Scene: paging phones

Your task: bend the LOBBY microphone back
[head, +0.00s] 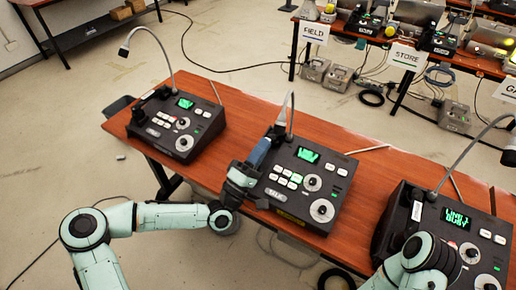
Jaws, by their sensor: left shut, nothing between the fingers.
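Three black paging consoles stand on the red-brown table (379,169). I cannot read for sure which one is LOBBY. The left console (205,125) has a gooseneck microphone (125,47) arching up and left. The middle console (291,209) has a gooseneck microphone (291,107) standing up and hooked over, its head low above the console's back left. The right console (388,226) has a gooseneck (468,149) leaning right, its head at the picture's edge. My right gripper's fingers do not show.
My right arm covers part of the right console. A rear table (464,62) holds several devices and signs, including FIELD (313,32) and STORE (407,56). Cables and grey boxes lie on the floor. Bare table top lies between the consoles.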

